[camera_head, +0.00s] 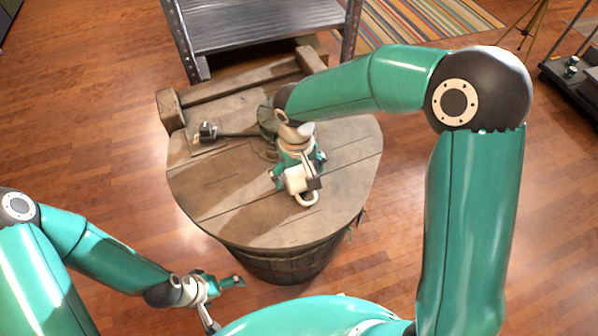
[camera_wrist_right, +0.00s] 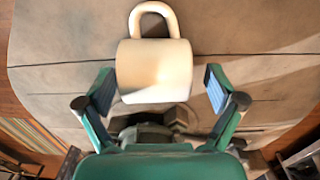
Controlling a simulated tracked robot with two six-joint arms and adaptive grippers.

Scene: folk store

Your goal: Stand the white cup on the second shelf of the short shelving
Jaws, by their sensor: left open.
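The white cup (camera_head: 296,181) is on the round wooden barrel top (camera_head: 230,213), with its handle toward the near side. It also shows in the right wrist view (camera_wrist_right: 155,72), handle pointing up the picture. I cannot tell for sure whether it stands upright. My right gripper (camera_head: 298,178) is over the cup, its open fingers on either side of the body in the right wrist view (camera_wrist_right: 159,88), with a clear gap on the right. My left gripper (camera_head: 222,287) is open and empty, low at the near left of the barrel. Metal shelving (camera_head: 262,37) stands behind the barrel; only its upper part shows.
A dark long-handled object (camera_head: 208,131) lies at the barrel top's far left. A raised wooden beam (camera_head: 235,93) edges the far side. A striped rug (camera_head: 420,28) and a dark cart (camera_head: 575,85) are at the back right. The floor left of the barrel is clear.

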